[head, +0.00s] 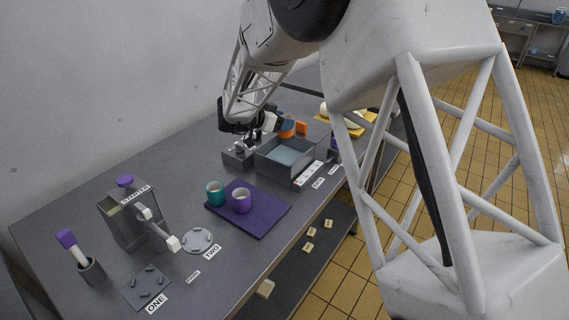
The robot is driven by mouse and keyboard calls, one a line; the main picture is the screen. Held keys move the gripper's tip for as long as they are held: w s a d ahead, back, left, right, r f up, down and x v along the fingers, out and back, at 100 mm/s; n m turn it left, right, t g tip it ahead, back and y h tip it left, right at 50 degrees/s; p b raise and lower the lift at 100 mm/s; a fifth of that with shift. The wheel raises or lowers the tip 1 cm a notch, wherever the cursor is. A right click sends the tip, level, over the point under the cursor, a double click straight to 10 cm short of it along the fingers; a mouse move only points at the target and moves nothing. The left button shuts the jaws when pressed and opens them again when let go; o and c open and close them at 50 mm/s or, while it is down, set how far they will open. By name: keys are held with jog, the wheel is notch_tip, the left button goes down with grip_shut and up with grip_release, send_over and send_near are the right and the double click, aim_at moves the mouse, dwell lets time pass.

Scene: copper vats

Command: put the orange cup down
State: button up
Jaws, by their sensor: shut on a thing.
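The orange cup (287,131) shows small in the head view, near the far part of the grey table, above or behind the grey open box. My gripper (274,125) is at its left side and is shut on it. The fingertips are small and dark, and my arm hides part of the area. I cannot tell whether the cup's base touches anything.
The grey open box (290,165) stands close below the cup. Nearer are a grey STARTER container (118,225), a holder (92,271) with a purple-topped stick, and plates marked ONE (145,288) and TWO (198,241). The mat's right part is clear.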

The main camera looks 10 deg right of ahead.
aim_at(283, 136)
jog(key=shift+f, duration=3.1)
jog(key=shift+f, duration=1.9)
jog(key=shift+f, duration=0.65)
